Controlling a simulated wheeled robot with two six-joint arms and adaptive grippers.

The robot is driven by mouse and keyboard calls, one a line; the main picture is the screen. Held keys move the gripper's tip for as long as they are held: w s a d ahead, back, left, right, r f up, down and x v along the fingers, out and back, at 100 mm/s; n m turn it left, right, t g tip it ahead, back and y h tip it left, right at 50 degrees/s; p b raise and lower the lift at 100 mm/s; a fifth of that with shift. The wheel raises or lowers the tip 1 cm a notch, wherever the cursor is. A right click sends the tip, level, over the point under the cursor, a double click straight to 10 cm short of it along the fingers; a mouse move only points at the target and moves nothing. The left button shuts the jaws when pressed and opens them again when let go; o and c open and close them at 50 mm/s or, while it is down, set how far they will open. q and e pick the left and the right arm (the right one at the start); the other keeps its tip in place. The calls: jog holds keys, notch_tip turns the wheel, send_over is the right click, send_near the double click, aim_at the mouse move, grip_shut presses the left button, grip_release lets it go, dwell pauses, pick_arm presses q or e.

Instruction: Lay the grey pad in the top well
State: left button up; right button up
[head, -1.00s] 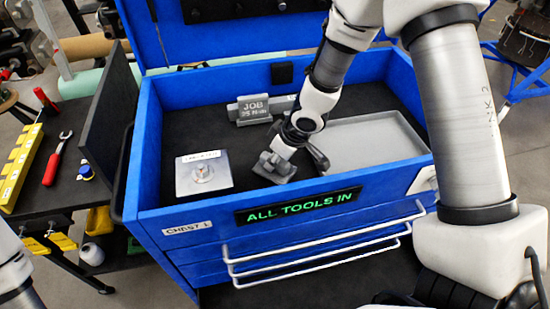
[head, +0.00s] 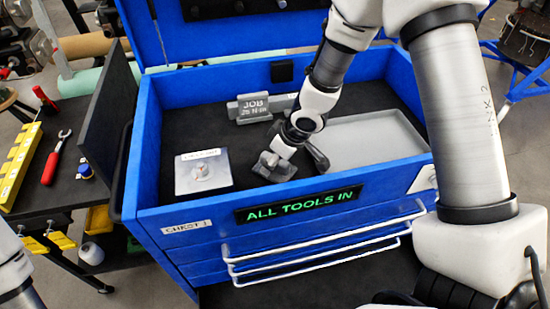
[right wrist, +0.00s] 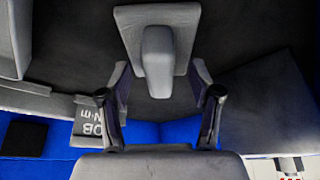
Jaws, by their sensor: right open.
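The grey pad (head: 274,167), a flat plate with a raised knob, sits in the top well (head: 240,143) of the blue tool chest, near its front wall. It seems to lie on the dark floor. The pad also shows in the right wrist view (right wrist: 180,22). My right gripper (right wrist: 160,82) is open, with its fingers on either side of the knob's near end; I see no clear contact. In the head view the gripper (head: 295,158) is down inside the well and partly covers the pad. My left gripper is out of view.
A grey tray (head: 375,142) lies in the well's right side. Blue walls surround the well. A side table (head: 62,180) holds a red-handled wrench.

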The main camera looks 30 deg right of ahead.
aim_at(284, 163)
jog(key=shift+p+v, duration=0.55)
jog(key=shift+v, duration=0.55)
jog(key=shift+p+v, duration=0.85)
jog(key=shift+v, duration=1.6)
jog(key=shift+f, duration=0.1)
